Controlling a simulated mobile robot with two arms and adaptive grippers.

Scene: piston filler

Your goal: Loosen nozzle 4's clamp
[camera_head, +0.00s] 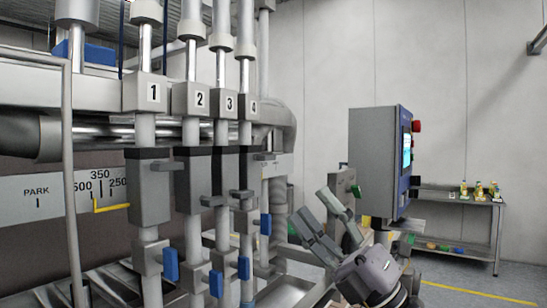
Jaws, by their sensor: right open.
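Nozzle 4 (246,132) is the farthest of the numbered upright nozzles, marked with a white "4" label. Below the label it has a grey block (250,172) with a dark top band and a short grey lever (264,157) pointing right. A blue handle (265,224) shows lower down near it; I cannot tell which part is the clamp or whether it is tight. My right gripper (314,208) is open and empty, right of nozzle 4, fingers pointing up and left. It appears apart from the nozzle. My left gripper is not in view.
Nozzles 1 (146,125), 2 (192,130) and 3 stand close together left of nozzle 4. A control cabinet (376,160) with a screen stands behind my right gripper. A side table (450,197) with small bottles is at the far right. The floor there looks clear.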

